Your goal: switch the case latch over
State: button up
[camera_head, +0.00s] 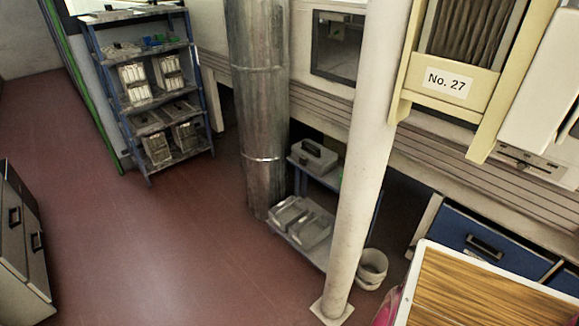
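A grey box with a handle on its lid (315,153) stands on the top of a low blue-framed rack, behind the white post. It may be the case, but I cannot tell. No latch can be made out on it at this size. My gripper is not in view.
The low blue rack (304,238) has grey trays on its lower shelf. A white post (367,150) and a metal duct (260,100) stand near it. A blue shelf unit (146,95) holds bins. White buckets (372,267) stand by the post.

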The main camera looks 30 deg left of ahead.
aim_at(302, 159)
jog(key=k+l+u, duration=0.1)
jog(key=l+u, duration=0.25)
jog(key=k+l+u, duration=0.1)
jog(key=l+u, duration=0.2)
jog(key=l, duration=0.15)
jog(key=i+j+u, duration=0.1)
jog(key=j+u, duration=0.15)
jog(key=i+j, duration=0.15)
jog(key=j, duration=0.15)
jog(key=i+j+u, duration=0.1)
jog(key=j, duration=0.25)
jog(key=i+j, duration=0.25)
